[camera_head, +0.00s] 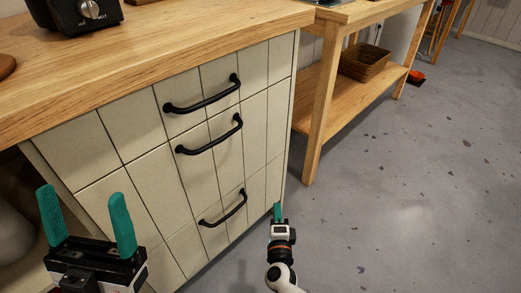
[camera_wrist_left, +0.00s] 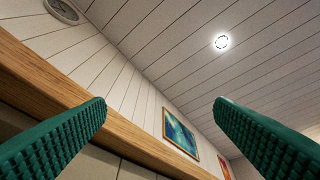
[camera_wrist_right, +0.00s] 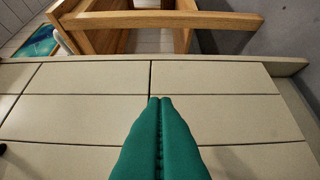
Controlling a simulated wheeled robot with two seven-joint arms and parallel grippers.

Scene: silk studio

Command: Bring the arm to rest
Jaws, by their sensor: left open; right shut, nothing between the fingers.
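My left gripper (camera_head: 86,218) is at the lower left of the head view, in front of the cabinet's left side. Its two green fingers stand wide apart and nothing is between them. In the left wrist view its fingers (camera_wrist_left: 160,120) point up past a wooden counter edge toward the ceiling. My right gripper (camera_head: 277,212) is at the lower middle of the head view, by the cabinet's lower right corner. Its green fingers are pressed together and empty. In the right wrist view the closed fingers (camera_wrist_right: 160,100) are in front of a pale tiled cabinet face.
A pale drawer cabinet (camera_head: 145,135) with black handles (camera_head: 203,97) stands close ahead under a wooden counter (camera_head: 170,45). A black appliance (camera_head: 75,14) is on the counter. A wooden shelf table (camera_head: 325,105) holding a wicker basket (camera_head: 364,62) stands behind. Grey floor (camera_head: 420,190) is clear at right.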

